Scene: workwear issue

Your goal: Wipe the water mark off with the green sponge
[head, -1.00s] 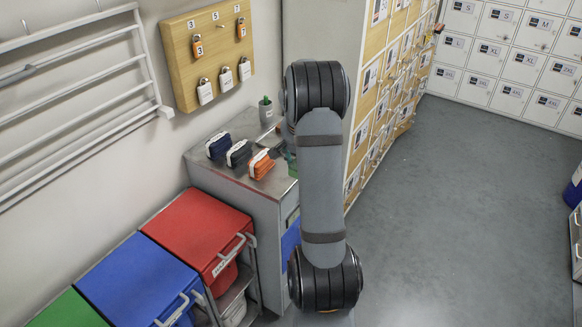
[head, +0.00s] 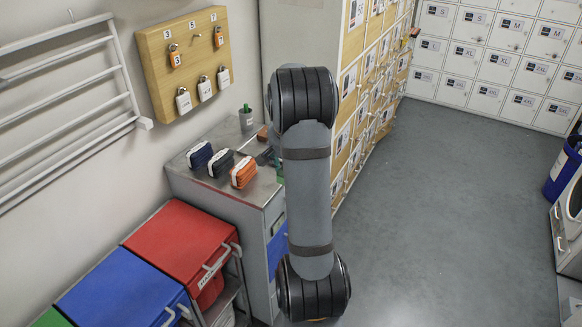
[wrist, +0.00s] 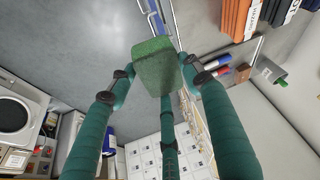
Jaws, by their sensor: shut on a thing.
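The green sponge (wrist: 155,66) is a small block in the wrist view, held between the fingertips of my gripper (wrist: 158,72). The teal fingers are closed on it. In the head view my arm hides most of the gripper and the sponge; only a small teal-green bit shows beside the arm, over the right side of the grey cabinet top (head: 222,203). I cannot make out a water mark in either view. Part of the cabinet top is hidden behind my arm.
Folded blue (head: 199,156), black (head: 221,163) and orange (head: 244,173) bundles stand on the cabinet top. A small pot (head: 246,121) stands at its back. Wooden lockers (head: 352,110) rise behind my arm. Red (head: 180,240) and blue (head: 120,290) bins stand at front left.

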